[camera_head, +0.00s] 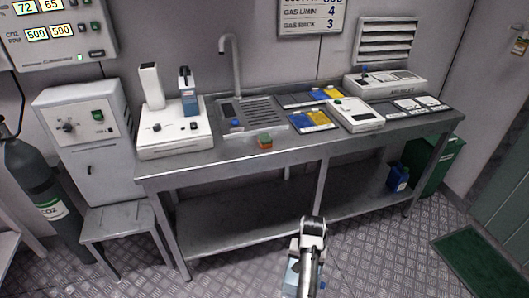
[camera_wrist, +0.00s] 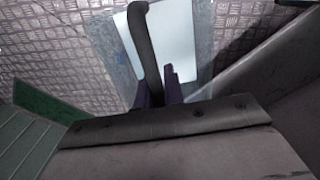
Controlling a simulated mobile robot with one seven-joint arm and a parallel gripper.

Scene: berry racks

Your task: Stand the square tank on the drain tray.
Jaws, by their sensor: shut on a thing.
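The square tank (camera_wrist: 184,48) is a pale, see-through box with a dark handle, in the wrist view. My gripper (camera_wrist: 160,88) is shut on it at the handle, with the fingers partly hidden behind the wrist housing. In the head view a bluish part of the tank (camera_head: 291,278) shows beside my arm at the bottom, over the floor in front of the bench; most of it is hidden. The drain tray (camera_head: 262,112) is a grey ribbed plate on the bench below the tap, apart from my gripper.
A small blue item (camera_head: 236,123) and an orange-green block (camera_head: 264,141) are at the tray's front. A white device (camera_head: 174,133) stands left of the tray; blue and yellow racks (camera_head: 311,121) and a white instrument (camera_head: 355,115) stand right. A stool (camera_head: 122,222) is at the left.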

